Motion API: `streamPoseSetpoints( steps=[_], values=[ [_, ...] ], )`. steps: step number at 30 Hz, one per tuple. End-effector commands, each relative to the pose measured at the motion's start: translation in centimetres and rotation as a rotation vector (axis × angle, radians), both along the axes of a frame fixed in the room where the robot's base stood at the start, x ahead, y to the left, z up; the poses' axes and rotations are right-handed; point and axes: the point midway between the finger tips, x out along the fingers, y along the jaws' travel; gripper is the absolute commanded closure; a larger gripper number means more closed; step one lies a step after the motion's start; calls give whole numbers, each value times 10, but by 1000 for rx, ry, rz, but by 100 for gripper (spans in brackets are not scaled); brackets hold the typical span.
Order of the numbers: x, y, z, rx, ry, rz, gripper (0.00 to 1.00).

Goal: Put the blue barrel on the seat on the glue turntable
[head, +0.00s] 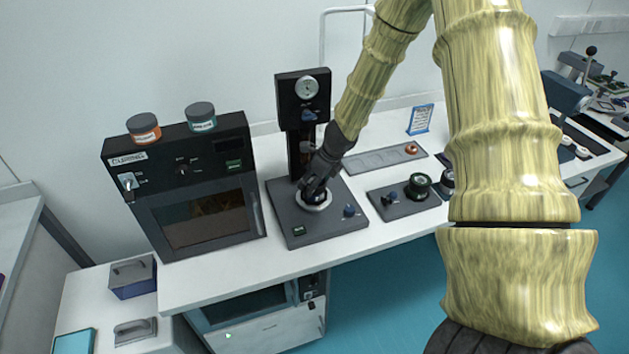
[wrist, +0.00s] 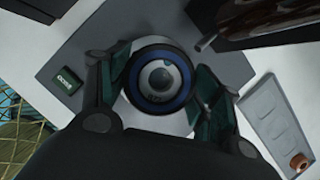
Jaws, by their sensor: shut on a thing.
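The blue barrel (wrist: 157,80) shows end-on in the wrist view, as a blue ring around a dark and grey centre. My gripper (wrist: 160,85) is shut on it, one finger on each side. In the head view my gripper (head: 314,194) points down at a round pale disc (head: 313,207), which looks like the glue turntable, on a dark base plate (head: 290,222) under a column with a gauge. The barrel is over the middle of the disc. My gripper mostly hides it in the head view, and I cannot tell whether it touches the seat.
The gauge column (head: 303,98) stands close behind my gripper. A curing oven (head: 200,190) with two jars on top is at the left.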

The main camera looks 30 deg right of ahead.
Motion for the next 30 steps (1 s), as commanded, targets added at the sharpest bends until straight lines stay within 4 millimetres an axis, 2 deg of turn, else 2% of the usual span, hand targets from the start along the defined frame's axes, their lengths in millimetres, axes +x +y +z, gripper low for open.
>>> streamPoseSetpoints(
  steps=[5, 6, 9, 23, 30],
  values=[
    [0, 0, -3, 0, 0, 0, 64],
    [0, 0, -3, 0, 0, 0, 31],
    [0, 0, -3, 0, 0, 0, 14],
    [-1, 0, 3, -1, 0, 1, 14],
    [-11, -4, 31, -3, -1, 2, 14]
  ],
)
